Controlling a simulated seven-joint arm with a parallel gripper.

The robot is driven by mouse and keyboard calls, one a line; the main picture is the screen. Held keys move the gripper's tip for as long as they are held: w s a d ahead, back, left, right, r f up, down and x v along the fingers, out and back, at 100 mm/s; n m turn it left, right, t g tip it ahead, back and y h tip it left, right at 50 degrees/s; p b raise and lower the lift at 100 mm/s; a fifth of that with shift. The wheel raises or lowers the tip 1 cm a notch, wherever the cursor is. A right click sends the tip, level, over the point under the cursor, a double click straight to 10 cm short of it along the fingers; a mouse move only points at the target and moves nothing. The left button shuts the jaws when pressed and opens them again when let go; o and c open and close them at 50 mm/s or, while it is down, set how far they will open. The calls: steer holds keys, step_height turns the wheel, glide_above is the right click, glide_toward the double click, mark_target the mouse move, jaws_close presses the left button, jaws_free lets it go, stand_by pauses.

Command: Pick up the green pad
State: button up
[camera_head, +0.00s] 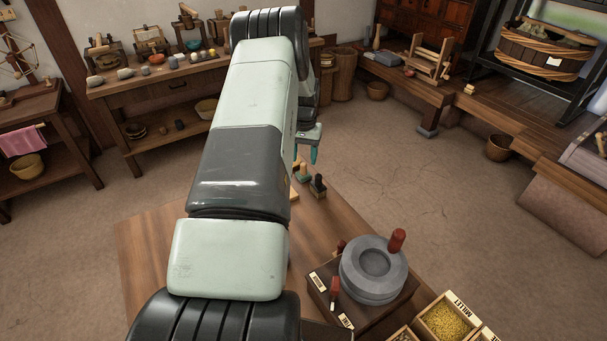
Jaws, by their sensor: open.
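My gripper (306,154) is partly hidden behind my own arm. Its teal fingertips point down above the far right part of the wooden table (150,240). Just below the fingertips stands a small piece (304,174) with a light wooden knob and a greenish base; it may be the green pad, but it is too small to be sure. A dark stamp-like piece (318,187) stands just to its right and nearer. The gripper is open, and nothing shows between its fingers. My arm covers much of the table's middle.
A grey stone quern (374,268) with a red handle (397,240) sits on a dark labelled base at the table's right. Grain boxes, one labelled millet (447,322), stand at the near right. The table's left part is clear. Benches line the walls.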

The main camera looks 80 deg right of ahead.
mark_target(304, 164)
step_height(304, 164, down, 5)
steer(key=shift+d+r, duration=0.1)
steer(key=shift+r, duration=0.1)
jaws_close()
stand_by(0.3)
